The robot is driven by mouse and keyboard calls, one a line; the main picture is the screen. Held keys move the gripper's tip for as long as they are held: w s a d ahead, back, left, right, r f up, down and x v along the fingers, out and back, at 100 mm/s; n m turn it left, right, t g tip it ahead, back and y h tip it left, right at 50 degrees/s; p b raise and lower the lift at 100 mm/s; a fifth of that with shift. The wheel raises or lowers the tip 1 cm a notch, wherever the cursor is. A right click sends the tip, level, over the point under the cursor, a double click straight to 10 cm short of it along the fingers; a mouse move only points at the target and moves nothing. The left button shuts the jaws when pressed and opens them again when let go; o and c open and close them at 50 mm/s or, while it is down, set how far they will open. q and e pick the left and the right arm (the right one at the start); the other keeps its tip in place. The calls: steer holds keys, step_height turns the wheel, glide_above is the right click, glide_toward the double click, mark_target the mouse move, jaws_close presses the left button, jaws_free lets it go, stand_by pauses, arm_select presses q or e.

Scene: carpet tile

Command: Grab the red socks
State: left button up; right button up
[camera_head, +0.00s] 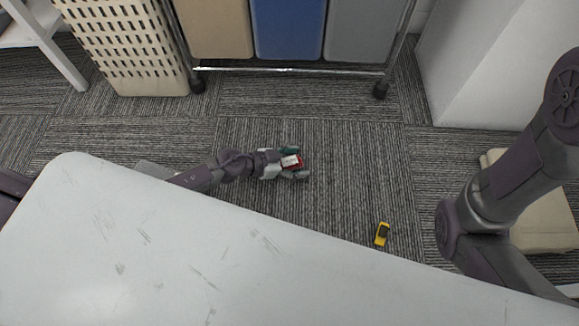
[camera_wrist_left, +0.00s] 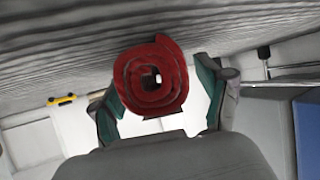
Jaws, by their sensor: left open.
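The red socks (camera_wrist_left: 150,80) are a rolled bundle, seen end-on in the left wrist view against the carpet. In the head view a small red and white patch of them (camera_head: 293,162) shows between the fingers. My left gripper (camera_head: 295,163) is low at the carpet, open, with its fingers on either side of the socks. In the wrist view the fingers of my left gripper (camera_wrist_left: 160,95) stand left and right of the roll, with a gap visible on the right. My right gripper is out of view; only the arm shows at the right.
A white table (camera_head: 200,260) fills the front. A yellow toy car (camera_head: 382,234) lies on the carpet to the right. A wheeled laundry sorter (camera_head: 290,70) and a beige basket (camera_head: 125,45) stand behind. A beige cushion (camera_head: 545,215) lies at the right. Carpet around the gripper is clear.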

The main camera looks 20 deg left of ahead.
arm_select(q)
steer(key=c, duration=1.2)
steer(key=shift+c, duration=0.3)
